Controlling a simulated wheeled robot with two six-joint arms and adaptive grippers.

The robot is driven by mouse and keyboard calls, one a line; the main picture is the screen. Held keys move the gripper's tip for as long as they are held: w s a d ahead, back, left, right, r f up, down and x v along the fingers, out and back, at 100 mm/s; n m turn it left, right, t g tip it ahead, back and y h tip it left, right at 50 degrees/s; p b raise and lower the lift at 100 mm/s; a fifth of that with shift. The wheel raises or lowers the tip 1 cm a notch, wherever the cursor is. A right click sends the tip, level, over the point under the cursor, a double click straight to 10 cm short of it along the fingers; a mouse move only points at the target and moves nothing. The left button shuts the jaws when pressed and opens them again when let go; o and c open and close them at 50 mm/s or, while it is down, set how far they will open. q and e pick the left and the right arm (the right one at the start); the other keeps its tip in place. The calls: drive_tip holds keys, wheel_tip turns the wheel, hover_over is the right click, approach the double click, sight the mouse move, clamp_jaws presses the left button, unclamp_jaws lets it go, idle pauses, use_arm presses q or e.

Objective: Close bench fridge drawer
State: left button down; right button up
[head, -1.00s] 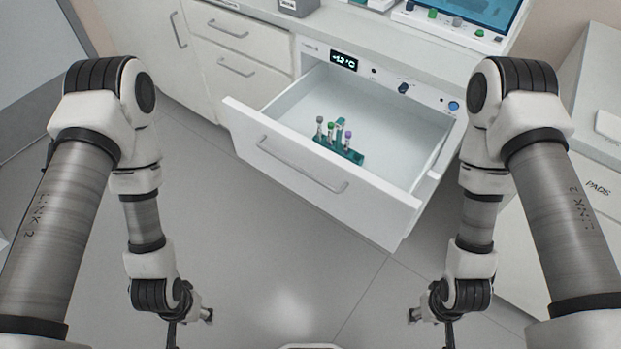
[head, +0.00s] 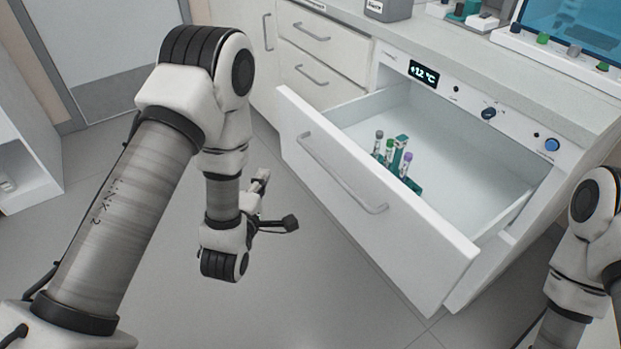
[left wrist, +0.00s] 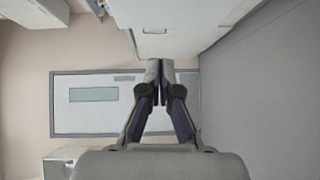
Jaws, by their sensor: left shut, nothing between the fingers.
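The bench fridge drawer (head: 375,215) is white and pulled well out from the bench in the head view. Its front carries a grey bar handle (head: 340,175). A teal rack (head: 410,184) with several capped tubes stands inside it. My left gripper (head: 262,180) is to the left of the drawer front, apart from it. In the left wrist view its fingers (left wrist: 160,72) are together with nothing between them. My right arm shows only at the right edge of the head view, and its gripper is out of view.
The fridge panel has a lit display (head: 424,74) and a blue button (head: 552,145). Closed cabinet drawers (head: 318,75) are left of the fridge drawer. A grey container (head: 388,8) stands on the bench. The floor before the drawer is clear.

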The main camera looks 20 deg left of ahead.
use_arm(q)
wheel_tip(320, 180, down, 2)
drive_tip(key=w+f+b, duration=0.1)
drive_tip(key=b, duration=0.2)
approach(293, 146)
wheel_tip(293, 146, up, 4)
drive_tip(key=w+a, duration=0.1)
drive_tip(key=a, duration=0.1)
drive_tip(key=shift+t, duration=0.4)
drive_tip(key=shift+w+d+f+b, duration=0.15)
drive_tip(key=shift+w+d, duration=0.5)
drive_tip(key=shift+w, duration=0.35)
drive_tip(key=shift+w+d+f+b, duration=0.15)
drive_tip(key=shift+w+d, duration=0.5)
drive_tip(key=shift+w, duration=0.35)
use_arm(e)
wheel_tip(293, 146, down, 7)
drive_tip(key=shift+r, duration=0.2)
use_arm(q)
drive_tip(key=shift+r, duration=0.1)
use_arm(e)
drive_tip(key=shift+d, duration=0.1)
